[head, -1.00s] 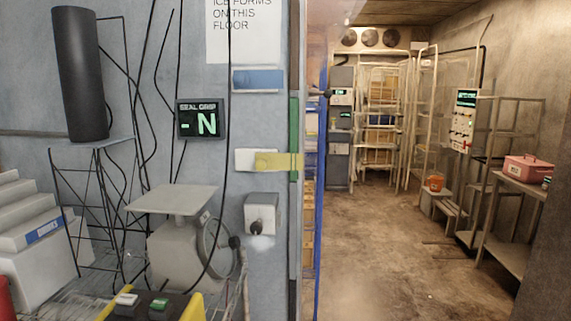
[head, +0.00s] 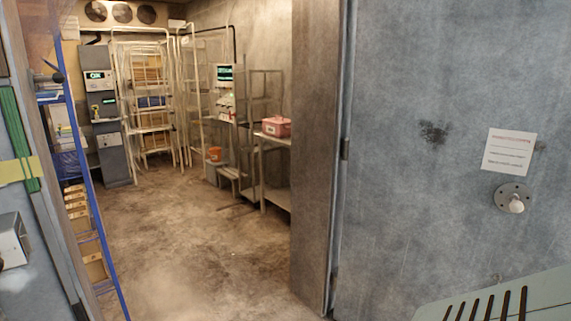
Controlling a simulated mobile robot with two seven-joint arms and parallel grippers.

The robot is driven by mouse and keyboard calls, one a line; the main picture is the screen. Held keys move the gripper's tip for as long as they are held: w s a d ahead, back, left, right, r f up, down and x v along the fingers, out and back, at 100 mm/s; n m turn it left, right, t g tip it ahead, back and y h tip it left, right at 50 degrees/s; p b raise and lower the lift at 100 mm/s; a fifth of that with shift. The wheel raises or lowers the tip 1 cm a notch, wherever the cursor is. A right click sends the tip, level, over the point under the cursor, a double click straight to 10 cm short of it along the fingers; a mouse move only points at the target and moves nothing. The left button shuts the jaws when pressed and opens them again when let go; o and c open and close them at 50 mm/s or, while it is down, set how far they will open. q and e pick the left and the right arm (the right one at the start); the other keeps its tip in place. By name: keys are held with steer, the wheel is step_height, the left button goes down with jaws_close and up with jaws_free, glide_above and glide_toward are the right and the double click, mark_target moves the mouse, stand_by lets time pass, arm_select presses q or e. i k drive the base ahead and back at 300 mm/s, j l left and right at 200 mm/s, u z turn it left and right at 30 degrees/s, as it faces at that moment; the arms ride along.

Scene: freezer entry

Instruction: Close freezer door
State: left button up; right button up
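The freezer doorway stands open, and the room beyond shows through it. A large grey panel (head: 420,200) fills the right side, with hinge-like fittings (head: 345,148) along its left edge. It looks like the freezer door standing open, but I cannot tell for certain whether it is door or wall. It carries a white paper notice (head: 509,152) and a round plate with a pale knob (head: 514,198). The left door frame (head: 40,150) has a green strip and a yellow tag. Neither of my grippers is in view.
A pale green slotted surface (head: 500,300) is close at the lower right. Inside are wire racks (head: 150,110), a pink box (head: 276,126) on a shelf and an orange bucket (head: 214,154). Blue uprights (head: 85,170) stand just inside at left. The brown floor (head: 190,235) is clear.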

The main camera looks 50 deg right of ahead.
mark_target(462, 109)
steer(key=k+l, duration=0.15)
steer(key=l, duration=0.25)
steer(key=k+l, duration=0.1)
steer(key=l, duration=0.3)
steer(key=k+l, duration=0.15)
steer(key=l, duration=0.2)
steer(key=k+l+u, duration=0.1)
steer(key=l, duration=0.3)
steer(key=k+l, duration=0.2)
steer(key=l, duration=0.2)
steer(key=k+l, duration=0.15)
steer(key=l, duration=0.25)
steer(key=k+l+u, duration=0.45)
steer(key=k+l, duration=2.2)
steer(key=l, duration=0.15)
steer(key=k+l+u, duration=0.1)
steer(key=l, duration=0.25)
steer(key=k+l, duration=0.15)
steer(key=l, duration=0.15)
